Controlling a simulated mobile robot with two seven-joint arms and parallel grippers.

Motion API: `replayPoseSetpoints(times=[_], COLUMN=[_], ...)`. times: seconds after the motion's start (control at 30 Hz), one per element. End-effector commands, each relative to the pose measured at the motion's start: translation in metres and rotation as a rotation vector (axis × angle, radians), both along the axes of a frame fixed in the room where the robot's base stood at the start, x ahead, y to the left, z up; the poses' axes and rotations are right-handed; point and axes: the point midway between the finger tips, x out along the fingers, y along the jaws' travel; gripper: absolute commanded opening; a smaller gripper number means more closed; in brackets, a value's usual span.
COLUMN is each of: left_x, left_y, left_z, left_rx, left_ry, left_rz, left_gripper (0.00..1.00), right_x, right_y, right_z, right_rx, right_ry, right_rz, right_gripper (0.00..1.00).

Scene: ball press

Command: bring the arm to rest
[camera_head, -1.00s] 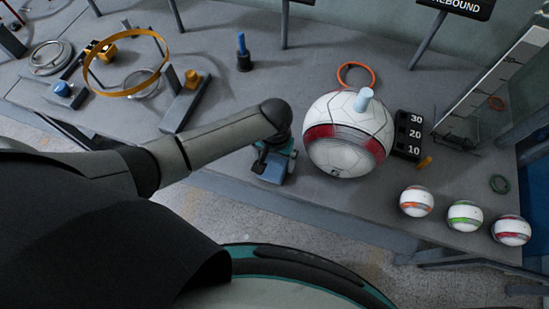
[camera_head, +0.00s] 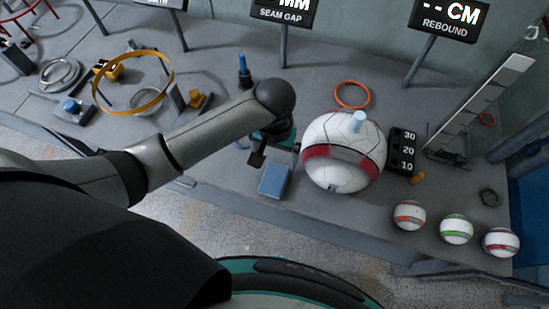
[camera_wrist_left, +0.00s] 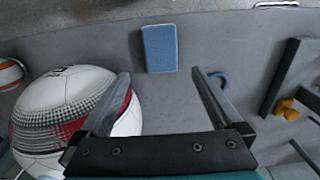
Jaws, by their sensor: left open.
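My left arm comes in from the left in the head view, and my left gripper (camera_head: 268,152) hangs over the bench just behind a blue block (camera_head: 274,180). In the left wrist view the gripper (camera_wrist_left: 163,80) is open with nothing between its fingers. The blue block (camera_wrist_left: 160,48) lies flat on the grey bench beyond the fingertips, apart from them. A large white and red ball (camera_head: 343,160) stands to the right of the gripper; it also shows in the left wrist view (camera_wrist_left: 65,100), partly behind one finger. My right gripper is not in view.
Three small striped balls, orange (camera_head: 409,215), green (camera_head: 456,229) and red (camera_head: 500,242), sit at the bench's right front. An orange hoop (camera_head: 133,85) stands at the left. A black 30-20-10 marker (camera_head: 402,152) is beside the large ball. Display signs stand behind.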

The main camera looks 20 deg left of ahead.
Motion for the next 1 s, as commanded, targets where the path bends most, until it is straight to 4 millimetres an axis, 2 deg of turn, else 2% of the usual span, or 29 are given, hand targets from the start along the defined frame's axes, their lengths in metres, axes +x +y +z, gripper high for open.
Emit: replayPoseSetpoints(times=[0.63,0.9,1.0], left_x=[-0.004,-0.040,-0.054], left_y=[-0.004,-0.031,-0.030], left_z=[0.000,0.009,0.017], left_rx=[-0.013,-0.146,-0.177], left_ry=[-0.003,-0.091,-0.146], left_rz=[-0.010,-0.113,-0.135], left_gripper=[1.00,1.00,1.00], right_x=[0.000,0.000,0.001], right_y=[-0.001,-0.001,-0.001], right_z=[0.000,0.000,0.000], right_rx=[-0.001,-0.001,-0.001], right_ry=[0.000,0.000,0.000], right_rz=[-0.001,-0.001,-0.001], right_gripper=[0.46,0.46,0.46])
